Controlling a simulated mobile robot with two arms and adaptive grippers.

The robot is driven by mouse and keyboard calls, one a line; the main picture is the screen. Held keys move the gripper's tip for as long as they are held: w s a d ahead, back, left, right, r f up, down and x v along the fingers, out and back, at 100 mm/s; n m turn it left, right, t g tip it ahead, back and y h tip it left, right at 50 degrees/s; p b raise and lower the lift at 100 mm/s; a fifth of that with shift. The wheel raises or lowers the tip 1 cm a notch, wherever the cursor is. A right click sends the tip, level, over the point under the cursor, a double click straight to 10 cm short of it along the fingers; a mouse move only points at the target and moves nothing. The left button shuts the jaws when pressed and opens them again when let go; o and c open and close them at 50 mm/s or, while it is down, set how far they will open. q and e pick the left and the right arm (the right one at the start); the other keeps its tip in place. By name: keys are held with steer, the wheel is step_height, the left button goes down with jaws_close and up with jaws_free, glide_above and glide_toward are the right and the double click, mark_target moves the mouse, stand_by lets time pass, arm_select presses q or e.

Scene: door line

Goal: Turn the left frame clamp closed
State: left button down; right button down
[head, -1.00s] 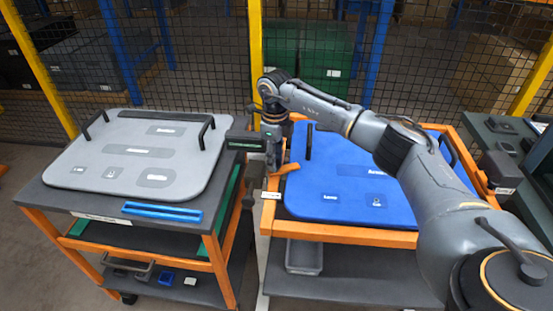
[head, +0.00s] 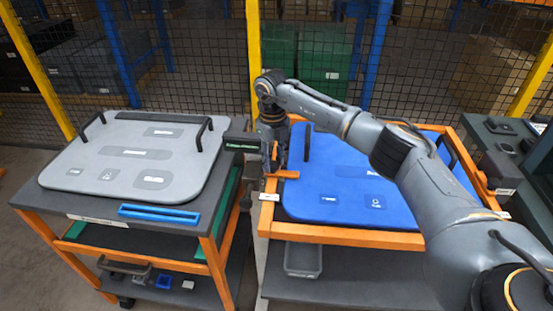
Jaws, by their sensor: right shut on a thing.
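The blue panel (head: 340,190) lies in an orange frame (head: 330,234) on the right-hand cart. The left frame clamp, a short orange lever (head: 287,174), sits at the frame's left side and points right, over the panel's left edge. My right arm reaches across the panel from the right. My right gripper (head: 271,172) points down at the left side of the frame and is shut on the clamp lever; its fingertips are small and partly hidden. My left gripper is not in view.
A grey panel (head: 130,178) with two black handles lies on the left cart, with a blue bar (head: 160,215) at its front edge. Another clamp (head: 481,178) is on the frame's right side. A mesh fence stands behind.

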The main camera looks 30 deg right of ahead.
mark_target(273, 164)
steer(key=c, duration=1.2)
jaws_free()
step_height(273, 164, up, 12)
steer(key=shift+r, duration=0.1)
